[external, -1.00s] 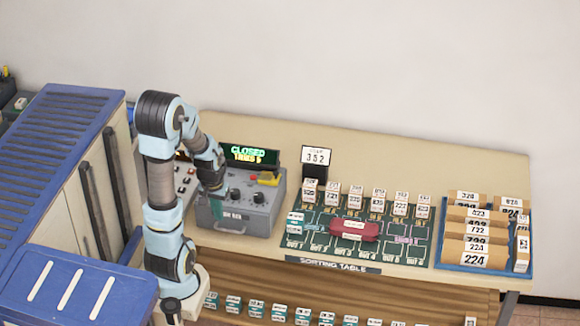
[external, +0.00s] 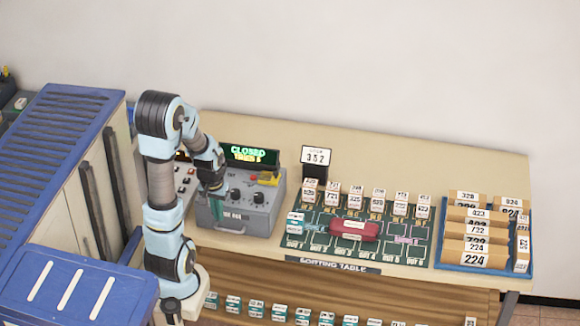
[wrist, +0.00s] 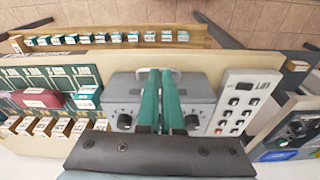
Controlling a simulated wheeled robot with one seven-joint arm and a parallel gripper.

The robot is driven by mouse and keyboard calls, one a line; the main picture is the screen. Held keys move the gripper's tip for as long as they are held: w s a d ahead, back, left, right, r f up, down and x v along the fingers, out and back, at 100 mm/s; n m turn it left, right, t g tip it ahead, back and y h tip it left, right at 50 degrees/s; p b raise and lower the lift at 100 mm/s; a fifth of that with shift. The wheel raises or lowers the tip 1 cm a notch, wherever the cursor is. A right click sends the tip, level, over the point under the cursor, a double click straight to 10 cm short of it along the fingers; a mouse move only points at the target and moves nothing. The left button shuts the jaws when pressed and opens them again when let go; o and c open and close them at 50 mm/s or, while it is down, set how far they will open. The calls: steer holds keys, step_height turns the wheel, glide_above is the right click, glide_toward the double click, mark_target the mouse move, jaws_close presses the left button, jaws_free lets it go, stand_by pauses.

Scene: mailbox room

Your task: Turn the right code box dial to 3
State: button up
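The grey code box (external: 262,222) stands on the table under a display (external: 249,155) reading "CLOSED" with a smaller line below. Two black dials show in the external view, the right one (external: 259,197) and one to its left (external: 235,195). In the wrist view, which is turned around, the right dial (wrist: 124,121) is left of my fingers and another dial (wrist: 192,121) is right of them. Dial numbers are too small to read. My gripper (wrist: 162,72) has its two teal fingers close together, with nothing seen between them. In the external view my gripper (external: 217,203) is over the box's left part, hiding some of it.
A yellow and red piece (external: 266,178) sits at the box's back. A card reading 352 (external: 316,156) stands right of it. The green sorting mat (external: 300,240) holds several small boxes and a red case (external: 354,230). A button panel (wrist: 240,100) flanks the box.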

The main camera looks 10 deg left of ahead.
mark_target(259, 195)
steer(key=o, duration=0.6)
steer(key=w+d+r+m, duration=0.1)
steer(key=w+d+m, duration=0.1)
steer(key=w+d+r+m+g+y, duration=0.1)
steer(key=w+m, duration=0.2)
steer(key=w+d+m, duration=0.2)
steer(key=m, duration=0.1)
steer(key=shift+w+d+r+y, duration=0.25)
steer(key=shift+d+r+y, duration=0.05)
steer(key=shift+r, duration=0.1)
steer(key=o, duration=0.4)
steer(key=w+d+r+m+y, duration=0.1)
steer(key=w+d+m, duration=0.1)
steer(key=m, duration=0.1)
steer(key=w+d+r+m+y, duration=0.1)
steer(key=w+d+m, duration=0.1)
steer(key=w+d, duration=0.1)
steer(key=w+d+r+m+y+p, duration=0.1)
steer(key=w+d+r+m, duration=0.1)
steer(key=m, duration=0.1)
steer(key=shift+w+d+m+g, duration=0.15)
steer(key=shift+m+g, duration=0.15)
steer(key=p+x, duration=0.2)
steer(key=x, duration=0.8)
steer(key=shift+f, duration=0.25)
steer(key=shift+c, duration=0.3)
jaws_close()
